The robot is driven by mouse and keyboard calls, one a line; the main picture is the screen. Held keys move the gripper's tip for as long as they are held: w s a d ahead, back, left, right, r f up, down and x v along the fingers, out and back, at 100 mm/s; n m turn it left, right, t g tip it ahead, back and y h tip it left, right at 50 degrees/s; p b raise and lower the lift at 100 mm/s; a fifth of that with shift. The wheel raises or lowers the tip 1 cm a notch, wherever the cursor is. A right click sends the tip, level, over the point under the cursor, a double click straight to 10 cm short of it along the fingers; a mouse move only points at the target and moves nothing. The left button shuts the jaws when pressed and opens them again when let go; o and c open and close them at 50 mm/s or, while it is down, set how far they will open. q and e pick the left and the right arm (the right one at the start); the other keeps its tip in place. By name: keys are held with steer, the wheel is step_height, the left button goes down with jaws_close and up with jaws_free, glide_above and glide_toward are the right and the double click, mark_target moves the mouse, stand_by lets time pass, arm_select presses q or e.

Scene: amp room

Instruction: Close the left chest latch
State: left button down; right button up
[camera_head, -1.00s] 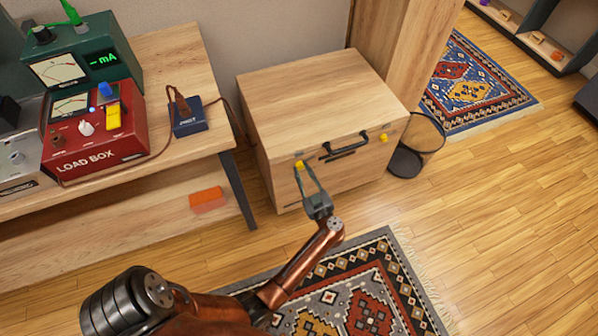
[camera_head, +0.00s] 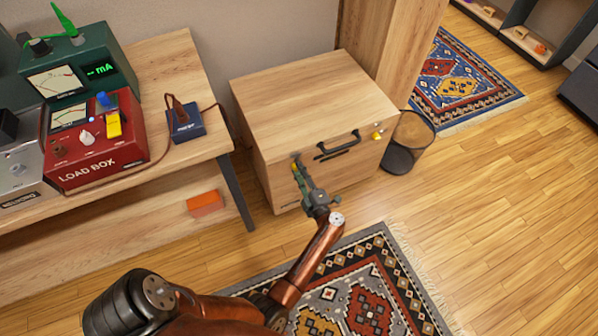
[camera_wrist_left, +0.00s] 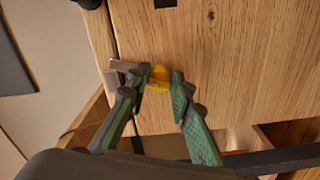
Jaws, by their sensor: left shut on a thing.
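The wooden chest (camera_head: 312,98) stands against the wall with its lid down. The left chest latch (camera_head: 295,166) is a small yellow piece at the upper left of its front face. My left gripper (camera_head: 299,173) reaches it from the front and is shut on it. In the left wrist view, the green-grey fingers are on either side of the yellow latch (camera_wrist_left: 160,76), next to a grey metal plate (camera_wrist_left: 124,67). The fingers partly hide the latch, so I cannot tell its exact angle. The right latch (camera_head: 377,134) is yellow too. My right gripper is not in view.
A black handle (camera_head: 338,147) sits between the latches. A wire bin (camera_head: 408,143) stands right of the chest. The bench (camera_head: 175,68) at left carries a red load box (camera_head: 95,140) and meters. A patterned rug (camera_head: 350,290) lies in front.

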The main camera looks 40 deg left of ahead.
arm_select(q)
steer(key=shift+d+n, duration=0.1)
steer(key=shift+n, duration=2)
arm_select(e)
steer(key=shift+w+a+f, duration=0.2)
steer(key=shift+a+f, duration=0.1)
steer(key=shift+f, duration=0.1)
arm_select(q)
steer(key=c, duration=1.7)
jaws_free()
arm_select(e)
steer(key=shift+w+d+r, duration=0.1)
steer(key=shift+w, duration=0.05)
